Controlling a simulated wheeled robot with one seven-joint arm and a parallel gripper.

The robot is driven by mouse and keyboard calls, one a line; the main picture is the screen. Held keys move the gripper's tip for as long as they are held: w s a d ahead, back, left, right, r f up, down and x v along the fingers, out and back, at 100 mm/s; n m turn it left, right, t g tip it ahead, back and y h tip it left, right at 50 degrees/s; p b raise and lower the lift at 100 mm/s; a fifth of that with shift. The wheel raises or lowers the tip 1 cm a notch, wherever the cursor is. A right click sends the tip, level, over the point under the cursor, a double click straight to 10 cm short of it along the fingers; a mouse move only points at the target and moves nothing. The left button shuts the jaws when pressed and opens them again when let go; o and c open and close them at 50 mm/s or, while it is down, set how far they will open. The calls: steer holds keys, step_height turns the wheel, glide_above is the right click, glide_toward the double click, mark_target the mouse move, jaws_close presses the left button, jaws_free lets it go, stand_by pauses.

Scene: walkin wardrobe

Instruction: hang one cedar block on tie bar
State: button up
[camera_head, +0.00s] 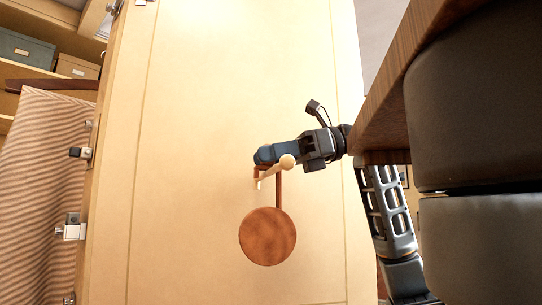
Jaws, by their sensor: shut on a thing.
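The cedar block (268,236) is a round, reddish-brown disc hanging below a straight stem with a hook-like top. The tie bar (270,174) is a pale peg with a round knob, standing out from the cream door panel. My gripper (263,156), with blue fingers, reaches in from the right and is shut on the top of the cedar block, right at the tie bar. The block's stem passes close by the bar, just behind the knob. The knob and fingers partly hide the hook, so I cannot tell whether it rests on the bar.
A wooden top edge (400,85) with dark rounded shapes (470,110) below it fills the right side near my arm. Striped cloth (40,190) hangs at the left, below shelves with boxes (28,48). The door face around the block is clear.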

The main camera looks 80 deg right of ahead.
steer(key=o, duration=1.2)
steer(key=shift+o, duration=0.2)
steer(key=shift+s, duration=0.1)
steer(key=v, duration=0.7)
steer(key=shift+s+d, duration=0.15)
steer(key=shift+s, duration=0.1)
steer(key=shift+r, duration=0.1)
